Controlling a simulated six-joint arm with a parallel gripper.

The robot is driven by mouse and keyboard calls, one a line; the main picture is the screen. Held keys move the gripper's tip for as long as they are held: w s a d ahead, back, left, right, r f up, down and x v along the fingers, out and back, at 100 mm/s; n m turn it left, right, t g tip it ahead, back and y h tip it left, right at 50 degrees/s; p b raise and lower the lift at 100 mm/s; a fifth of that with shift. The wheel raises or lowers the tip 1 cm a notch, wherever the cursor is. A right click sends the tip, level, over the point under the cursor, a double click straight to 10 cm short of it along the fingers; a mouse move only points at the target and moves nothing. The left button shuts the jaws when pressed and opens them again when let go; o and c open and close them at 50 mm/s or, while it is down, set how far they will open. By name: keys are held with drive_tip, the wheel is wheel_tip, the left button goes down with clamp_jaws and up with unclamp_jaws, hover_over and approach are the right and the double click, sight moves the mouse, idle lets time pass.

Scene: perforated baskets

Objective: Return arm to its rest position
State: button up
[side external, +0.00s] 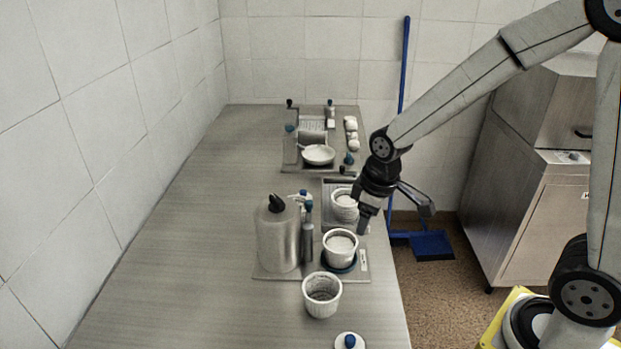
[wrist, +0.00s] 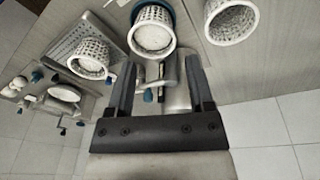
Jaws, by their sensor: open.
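My gripper (side external: 363,222) is open and empty, above the right edge of the counter beside the baskets. Its two spread fingers show in the wrist view (wrist: 161,65) with no basket between them. A perforated white basket with pale contents (side external: 340,247) sits on a blue ring; it also shows in the wrist view (wrist: 152,32). Another basket with pale contents (side external: 344,207) stands behind it on a grated tray, partly hidden by my gripper in the side view. A third basket (side external: 322,297) stands on the bare counter in front and looks empty.
A grey metal canister (side external: 278,238) stands left of the baskets. A tray with a white bowl (side external: 318,154) and small white pieces (side external: 352,135) lie at the back. A blue-knobbed lid (side external: 349,343) is at the front. The counter's left side (side external: 190,240) is clear.

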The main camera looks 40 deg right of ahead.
drive_tip(key=s+f+m, duration=0.1)
drive_tip(key=s+m, duration=0.3)
drive_tip(key=s, duration=0.3)
drive_tip(key=shift+s+f+t, duration=0.2)
drive_tip(key=shift+f+t, duration=0.05)
drive_tip(key=shift+t, duration=0.05)
